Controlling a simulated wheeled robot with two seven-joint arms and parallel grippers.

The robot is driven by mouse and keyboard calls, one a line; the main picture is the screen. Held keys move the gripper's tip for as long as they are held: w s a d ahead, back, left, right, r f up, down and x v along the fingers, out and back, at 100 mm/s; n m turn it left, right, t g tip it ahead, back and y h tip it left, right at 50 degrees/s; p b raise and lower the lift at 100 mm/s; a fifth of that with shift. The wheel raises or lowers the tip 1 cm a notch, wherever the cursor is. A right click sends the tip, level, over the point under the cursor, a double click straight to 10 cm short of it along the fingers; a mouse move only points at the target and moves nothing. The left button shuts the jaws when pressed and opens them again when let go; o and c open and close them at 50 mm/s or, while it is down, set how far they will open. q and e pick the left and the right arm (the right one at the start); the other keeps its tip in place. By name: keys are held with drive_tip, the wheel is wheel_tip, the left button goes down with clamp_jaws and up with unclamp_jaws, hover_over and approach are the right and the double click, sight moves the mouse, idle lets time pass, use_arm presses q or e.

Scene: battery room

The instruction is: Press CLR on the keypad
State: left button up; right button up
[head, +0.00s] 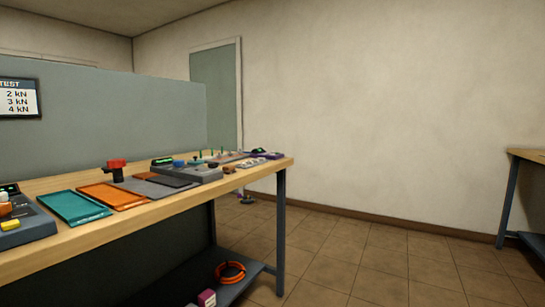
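No CLR label can be read from here, and I cannot tell which device is the keypad. A grey device (25,226) with a small green display and a yellow button is cut off by the left edge, on the near part of the wooden workbench (180,203). Another grey console (203,174) with a green display stands farther along the bench. Neither of my grippers shows in the head view.
A teal tray (74,207), an orange tray (115,196) and a red-topped part (115,167) lie between the devices. An orange cable coil (230,271) is on the lower shelf. The tiled floor (370,265) right of the bench is clear; another table (528,155) stands far right.

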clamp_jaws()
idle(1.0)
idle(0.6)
use_arm(q)
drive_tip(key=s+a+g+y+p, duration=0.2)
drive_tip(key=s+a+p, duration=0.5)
drive_tip(key=p, duration=0.9)
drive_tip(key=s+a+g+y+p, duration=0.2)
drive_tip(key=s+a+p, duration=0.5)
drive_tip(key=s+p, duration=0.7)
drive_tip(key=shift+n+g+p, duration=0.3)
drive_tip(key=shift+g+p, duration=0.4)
drive_tip(key=shift+p, duration=0.5)
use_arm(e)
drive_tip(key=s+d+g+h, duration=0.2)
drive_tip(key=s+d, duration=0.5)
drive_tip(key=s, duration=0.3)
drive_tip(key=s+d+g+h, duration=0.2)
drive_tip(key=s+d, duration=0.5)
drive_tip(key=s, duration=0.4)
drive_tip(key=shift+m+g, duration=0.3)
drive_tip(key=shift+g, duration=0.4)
